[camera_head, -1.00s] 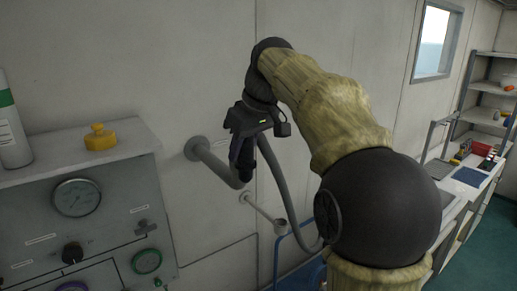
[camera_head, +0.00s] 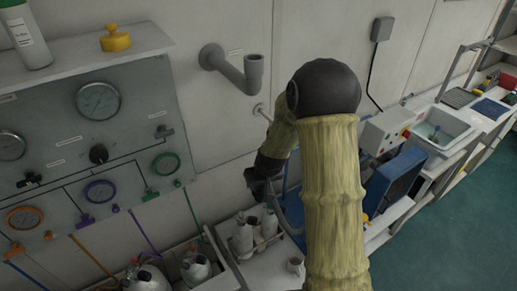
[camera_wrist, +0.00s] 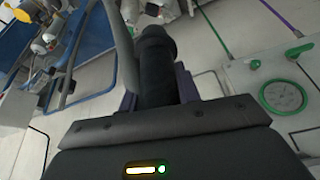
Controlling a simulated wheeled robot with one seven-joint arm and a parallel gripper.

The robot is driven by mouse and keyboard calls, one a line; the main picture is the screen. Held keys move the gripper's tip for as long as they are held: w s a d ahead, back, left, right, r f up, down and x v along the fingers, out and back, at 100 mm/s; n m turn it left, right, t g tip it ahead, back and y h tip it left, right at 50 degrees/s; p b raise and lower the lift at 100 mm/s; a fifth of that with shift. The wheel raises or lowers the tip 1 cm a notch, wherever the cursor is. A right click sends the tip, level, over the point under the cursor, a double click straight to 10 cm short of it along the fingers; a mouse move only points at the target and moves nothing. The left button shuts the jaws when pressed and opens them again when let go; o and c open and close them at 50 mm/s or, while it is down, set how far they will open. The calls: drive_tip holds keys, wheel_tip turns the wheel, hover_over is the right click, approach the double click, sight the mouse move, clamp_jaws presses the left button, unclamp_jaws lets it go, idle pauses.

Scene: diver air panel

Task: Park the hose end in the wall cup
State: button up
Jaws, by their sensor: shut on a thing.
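A grey wall arm (camera_head: 229,72) ends in an upright, open cup-like end (camera_head: 254,73); nothing shows in it. A thinner rod fixture (camera_head: 262,109) sits lower on the wall; its outer end, a small cup in the earlier picture, is hidden behind my arm. My gripper (camera_head: 262,180) is low in front of the wall, below both fixtures and partly covered by my arm. In the wrist view my gripper (camera_wrist: 158,92) is shut on the black hose end (camera_wrist: 155,62), which sticks out past the fingers. The grey hose (camera_wrist: 122,42) runs beside it.
A gauge panel (camera_head: 140,120) with coloured valves is at left, under a shelf with a yellow object (camera_head: 115,39). Grey bottles (camera_head: 243,237) stand in a rack below my gripper. A blue case (camera_head: 392,187) and a sink (camera_head: 440,128) are at right.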

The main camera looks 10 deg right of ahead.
wheel_tip(320, 180, down, 25)
drive_tip(key=s+m+b, duration=0.1)
drive_tip(key=b, duration=1.2)
drive_tip(key=shift+s+d+r+h, duration=0.15)
drive_tip(key=shift+s+d+h, duration=0.15)
drive_tip(key=shift+h, duration=0.1)
drive_tip(key=shift+r, duration=0.1)
drive_tip(key=shift+a, duration=0.15)
